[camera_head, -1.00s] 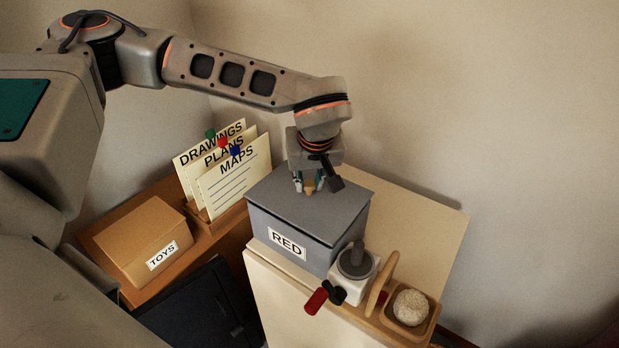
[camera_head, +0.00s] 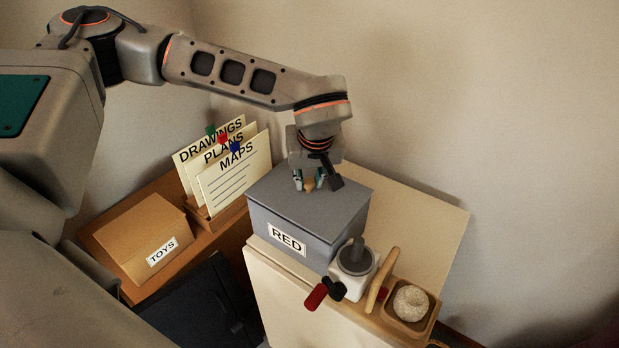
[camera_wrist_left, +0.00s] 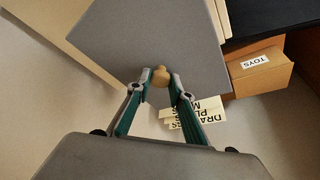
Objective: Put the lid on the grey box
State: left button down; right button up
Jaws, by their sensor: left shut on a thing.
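The grey box (camera_head: 277,222) with a "RED" label stands on the cream cabinet top. Its flat grey lid (camera_head: 335,205) lies over the box top, and its edges look lined up with the box walls. A small wooden knob (camera_wrist_left: 161,77) stands on the lid. My left gripper (camera_head: 309,182) comes down from above and is shut on this knob, with one finger on each side in the left wrist view (camera_wrist_left: 162,80). The lid (camera_wrist_left: 150,35) fills the upper middle there. Any small gap between lid and box is too fine to tell. My right gripper is not in view.
A white grinder (camera_head: 354,270) with a red handle stands close to the box's front right. Beside it is a wooden tray (camera_head: 428,321) with a round pale thing. A "TOYS" box (camera_head: 140,230) and upright card files (camera_head: 235,180) stand left. The cabinet top (camera_head: 425,220) is free at right.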

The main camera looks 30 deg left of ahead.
pick_arm(q)
jog(key=shift+f, duration=0.15)
jog(key=shift+f, duration=0.3)
dwell(0.3)
jog(key=c, duration=1.7)
grip_release()
